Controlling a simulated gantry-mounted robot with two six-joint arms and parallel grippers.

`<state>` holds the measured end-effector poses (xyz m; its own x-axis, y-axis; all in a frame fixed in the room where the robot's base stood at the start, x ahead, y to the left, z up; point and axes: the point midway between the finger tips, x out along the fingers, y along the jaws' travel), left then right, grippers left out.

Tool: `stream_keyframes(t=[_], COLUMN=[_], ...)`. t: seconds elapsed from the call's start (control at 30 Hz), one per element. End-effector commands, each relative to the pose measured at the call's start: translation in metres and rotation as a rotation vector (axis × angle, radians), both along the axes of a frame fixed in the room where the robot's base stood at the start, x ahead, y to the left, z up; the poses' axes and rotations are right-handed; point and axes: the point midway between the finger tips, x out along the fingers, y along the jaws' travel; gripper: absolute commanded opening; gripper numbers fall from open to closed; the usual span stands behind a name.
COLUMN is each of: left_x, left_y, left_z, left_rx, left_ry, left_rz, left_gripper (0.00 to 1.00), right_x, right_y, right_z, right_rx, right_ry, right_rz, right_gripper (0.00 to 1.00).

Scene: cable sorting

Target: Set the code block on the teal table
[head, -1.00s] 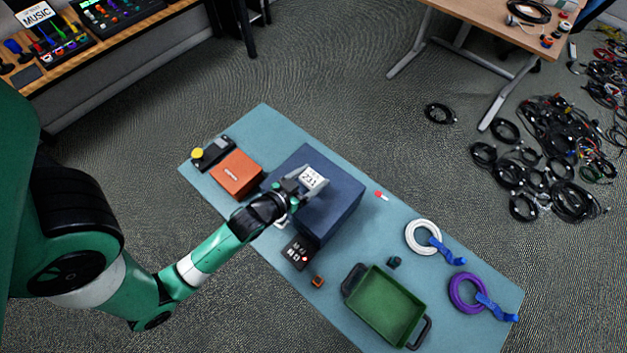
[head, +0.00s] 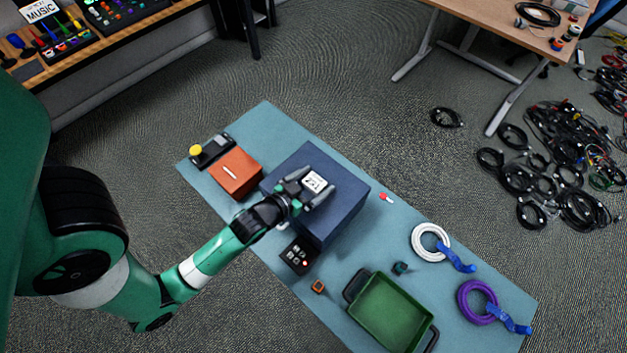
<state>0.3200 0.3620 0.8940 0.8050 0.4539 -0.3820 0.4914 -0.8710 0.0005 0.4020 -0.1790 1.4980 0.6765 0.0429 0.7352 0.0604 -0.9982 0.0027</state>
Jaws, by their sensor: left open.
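The code block (head: 315,182) is a small white block with dark printed marks on its top. It sits on the dark blue box (head: 340,204), which stands on the teal table (head: 272,122). My left gripper (head: 318,188) is over the top of the blue box, its fingers apart on either side of the code block. I cannot tell whether either finger touches it. My right gripper is not in view.
On the table are an orange box (head: 237,174), a black device with a yellow knob (head: 212,152), a small black button box (head: 298,256), a green tray (head: 391,316), a white cable coil (head: 430,241) and a purple one (head: 477,302). Bare table lies right of the blue box.

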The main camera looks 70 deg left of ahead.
Motion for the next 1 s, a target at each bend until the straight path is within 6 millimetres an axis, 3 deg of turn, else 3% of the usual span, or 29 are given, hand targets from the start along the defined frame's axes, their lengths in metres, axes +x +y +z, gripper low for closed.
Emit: stream_keyframes(t=[0.17, 0.4, 0.6, 1.0], left_x=[-0.009, -0.055, -0.086, -0.097], left_y=[-0.005, -0.032, -0.051, -0.054], left_z=[0.007, 0.029, 0.040, 0.049], left_rx=[-0.001, 0.000, 0.000, 0.000], left_ry=[0.002, 0.005, 0.007, -0.001], left_rz=[-0.001, -0.004, -0.009, 0.001], left_gripper=[1.00, 1.00, 1.00, 1.00], right_x=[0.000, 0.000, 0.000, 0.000], right_y=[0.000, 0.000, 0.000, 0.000], right_z=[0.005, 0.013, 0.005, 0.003], right_rx=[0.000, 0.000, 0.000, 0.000], right_ry=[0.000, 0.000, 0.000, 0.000], right_rz=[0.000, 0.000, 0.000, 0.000], right_gripper=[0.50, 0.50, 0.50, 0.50])
